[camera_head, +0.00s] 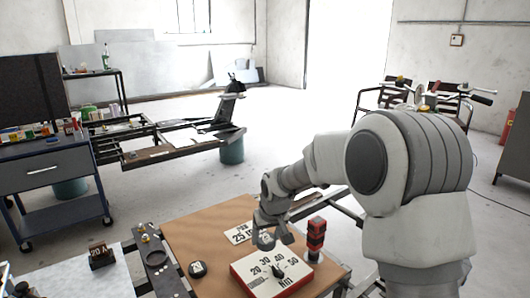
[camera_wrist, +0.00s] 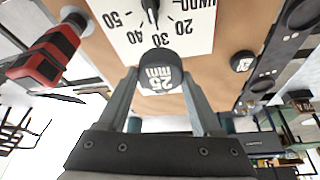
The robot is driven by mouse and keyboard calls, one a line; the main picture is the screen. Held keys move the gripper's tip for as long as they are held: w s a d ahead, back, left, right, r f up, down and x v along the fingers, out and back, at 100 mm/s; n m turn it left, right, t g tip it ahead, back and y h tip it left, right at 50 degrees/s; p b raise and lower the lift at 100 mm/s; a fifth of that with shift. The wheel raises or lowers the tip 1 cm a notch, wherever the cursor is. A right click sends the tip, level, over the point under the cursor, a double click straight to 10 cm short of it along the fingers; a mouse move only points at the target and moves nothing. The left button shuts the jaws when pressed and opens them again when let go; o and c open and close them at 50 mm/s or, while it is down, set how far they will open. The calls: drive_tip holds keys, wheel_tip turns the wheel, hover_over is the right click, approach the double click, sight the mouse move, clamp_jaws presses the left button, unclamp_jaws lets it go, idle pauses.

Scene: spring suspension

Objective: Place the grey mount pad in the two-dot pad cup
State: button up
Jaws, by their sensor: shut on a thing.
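My gripper (camera_wrist: 160,95) is shut on a dark grey round pad (camera_wrist: 160,70) marked "25 mm", with one finger on each side of it. In the head view my gripper (camera_head: 269,241) hangs over the brown board, just behind the dial plate, and mostly hides the pad. A dark rail (camera_head: 157,259) with round cup-like recesses runs along the board's left side. It also shows at the right of the wrist view (camera_wrist: 268,80).
A white dial plate (camera_head: 262,287) with a black pointer lies on the brown board (camera_head: 195,230). A red and black block (camera_head: 316,240) stands right of it. A dark round piece (camera_head: 197,269) marked "20" sits to the left. A "PAD 25" card (camera_head: 239,235) lies behind.

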drive_tip(key=s+d+m+h, duration=0.1)
drive_tip(key=s+d+m, duration=0.3)
drive_tip(key=s+d, duration=0.95)
wheel_tip(320, 180, up, 10)
drive_tip(key=d+p, duration=0.1)
drive_tip(key=p, duration=1.8)
drive_tip(key=shift+d, duration=0.2)
drive_tip(key=shift+f, duration=0.25)
